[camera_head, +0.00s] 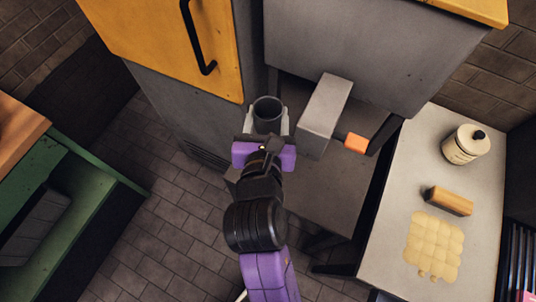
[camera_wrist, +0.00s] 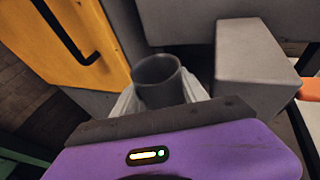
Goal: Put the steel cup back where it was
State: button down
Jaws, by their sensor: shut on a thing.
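The steel cup (camera_head: 268,109) is a dark grey, open-topped cylinder, and it looks empty. My gripper (camera_head: 267,122) has its pale fingers on both sides of the cup and is shut on it. In the wrist view the cup (camera_wrist: 158,80) stands up between the fingers, with its mouth facing up and tilted toward the camera. The cup is in front of the grey cabinet and left of a grey block. Its lower part is hidden by my gripper, so I cannot tell whether it touches a surface below.
The grey block (camera_head: 324,116) stands close on the right, with an orange piece (camera_head: 355,143) beside it. A yellow door with a black handle (camera_head: 197,40) is at upper left. The pale table (camera_head: 384,240) at right holds a jar (camera_head: 465,144). A green bench (camera_head: 110,178) is at left.

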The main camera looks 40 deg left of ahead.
notch_tip(320, 180, down, 16)
jog(key=b, duration=0.2)
jog(key=shift+r+b, duration=0.25)
jog(key=shift+b, duration=0.1)
jog(key=shift+f+b, duration=0.9)
jog(key=shift+f, duration=1.5)
jog(key=shift+f, duration=0.1)
jog(key=c, duration=0.6)
grip_release()
jog(key=shift+s, duration=0.15)
jog(key=v, duration=1.2)
